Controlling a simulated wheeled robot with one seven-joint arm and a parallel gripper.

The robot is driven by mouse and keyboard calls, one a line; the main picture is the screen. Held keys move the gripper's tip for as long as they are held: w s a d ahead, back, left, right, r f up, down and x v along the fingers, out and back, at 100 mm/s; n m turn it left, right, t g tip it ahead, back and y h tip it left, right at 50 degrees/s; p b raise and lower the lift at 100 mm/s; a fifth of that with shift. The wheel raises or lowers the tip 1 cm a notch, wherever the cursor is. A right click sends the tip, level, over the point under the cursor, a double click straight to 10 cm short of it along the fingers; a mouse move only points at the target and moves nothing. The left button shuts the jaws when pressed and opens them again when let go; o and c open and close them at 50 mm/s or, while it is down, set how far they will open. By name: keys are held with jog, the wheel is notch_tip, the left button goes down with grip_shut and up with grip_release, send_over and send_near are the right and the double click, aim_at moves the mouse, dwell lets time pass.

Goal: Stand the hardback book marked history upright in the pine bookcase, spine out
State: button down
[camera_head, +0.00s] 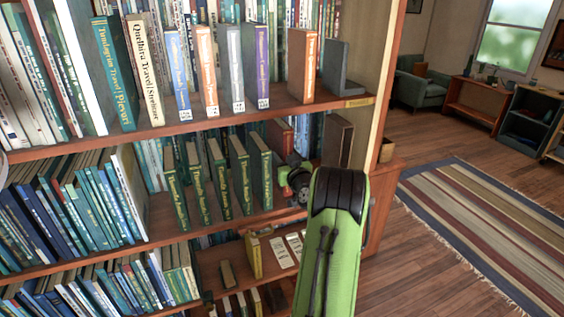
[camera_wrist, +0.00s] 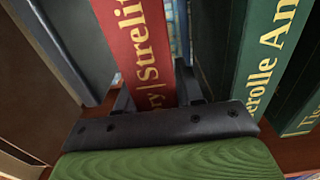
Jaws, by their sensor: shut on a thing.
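A red hardback book with gold spine lettering ending "ry | Strelit" (camera_wrist: 135,45) is held in my gripper (camera_wrist: 152,95), its two dark fingers on either side of the spine. The rest of the first word is hidden by the gripper. The book is upright, spine toward the wrist camera. In the head view my gripper (camera_head: 298,182) reaches into the middle shelf of the pine bookcase (camera_head: 376,75), and the red book (camera_head: 281,138) shows behind it. I cannot tell whether the book's bottom touches the shelf.
Several green books (camera_head: 239,170) stand left of the red book; the nearest green spine (camera_wrist: 268,50) shows close on its right in the wrist view. A dark brown upright piece (camera_head: 337,142) stands right of my gripper. A striped rug (camera_head: 490,225) lies on the open floor.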

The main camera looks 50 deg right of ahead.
notch_tip(320, 180, down, 3)
jog(key=shift+w+f, duration=0.1)
jog(key=shift+f, duration=0.1)
jog(key=shift+f+b, duration=0.1)
jog(key=shift+b, duration=0.25)
jog(key=c, duration=0.7)
grip_release()
